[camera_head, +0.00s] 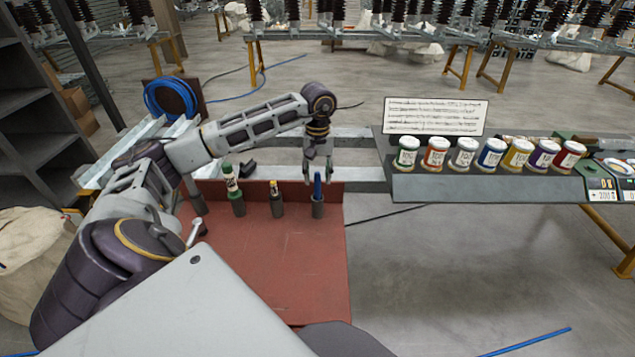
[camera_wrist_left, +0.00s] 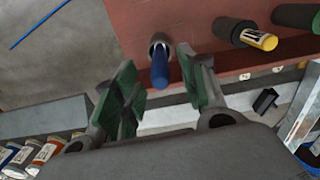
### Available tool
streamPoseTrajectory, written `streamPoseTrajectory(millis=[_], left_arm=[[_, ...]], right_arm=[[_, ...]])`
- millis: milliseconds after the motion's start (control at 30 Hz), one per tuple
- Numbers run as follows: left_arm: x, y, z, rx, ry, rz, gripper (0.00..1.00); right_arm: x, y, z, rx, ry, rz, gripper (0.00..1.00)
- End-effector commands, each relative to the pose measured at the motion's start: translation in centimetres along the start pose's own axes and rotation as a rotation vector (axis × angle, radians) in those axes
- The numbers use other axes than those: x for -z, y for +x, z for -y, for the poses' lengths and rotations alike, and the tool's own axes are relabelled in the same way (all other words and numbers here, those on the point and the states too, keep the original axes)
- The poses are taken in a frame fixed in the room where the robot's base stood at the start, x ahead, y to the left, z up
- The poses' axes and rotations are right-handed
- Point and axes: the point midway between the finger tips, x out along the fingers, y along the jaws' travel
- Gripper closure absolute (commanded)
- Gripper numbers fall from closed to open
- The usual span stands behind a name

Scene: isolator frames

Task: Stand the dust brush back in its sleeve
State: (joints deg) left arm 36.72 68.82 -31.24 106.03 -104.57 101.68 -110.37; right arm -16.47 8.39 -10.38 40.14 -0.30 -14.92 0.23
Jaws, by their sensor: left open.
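A blue-handled tool (camera_head: 317,184), which I take for the dust brush, stands upright in a grey sleeve (camera_head: 318,209) near the far right of the red board. My left gripper (camera_head: 318,174) is open above that sleeve, its fingers to either side of the blue handle. In the left wrist view the blue handle (camera_wrist_left: 159,72) rises from the sleeve (camera_wrist_left: 160,43) between the open left fingers (camera_wrist_left: 157,65). The brush's lower end is hidden in the sleeve. My right gripper is not in view.
On the red board (camera_head: 270,265), a green-and-white item (camera_head: 231,180) and a yellow-topped item (camera_head: 274,187) stand in dark sleeves to the left. A small black object (camera_head: 246,168) lies behind. A shelf with several labelled jars (camera_head: 490,152) stands right. The board's front is clear.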

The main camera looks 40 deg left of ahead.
Motion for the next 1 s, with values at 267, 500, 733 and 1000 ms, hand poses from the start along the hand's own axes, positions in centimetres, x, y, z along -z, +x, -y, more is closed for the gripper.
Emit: streamPoseTrajectory(millis=[267, 500, 733, 1000], left_arm=[[0.1, -3.5, -0.1, -0.002, -0.001, -0.001, 0.58], [0.0, -5.2, 0.0, -0.001, -0.001, 0.0, 0.58], [0.0, -5.5, 0.0, -0.001, -0.001, 0.001, 0.58], [0.0, -5.5, 0.0, 0.0, -0.001, 0.001, 0.58]], right_arm=[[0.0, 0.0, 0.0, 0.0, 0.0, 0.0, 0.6], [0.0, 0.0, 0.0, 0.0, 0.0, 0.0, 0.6], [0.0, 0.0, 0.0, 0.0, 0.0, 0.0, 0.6], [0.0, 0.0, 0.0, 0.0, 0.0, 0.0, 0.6]])
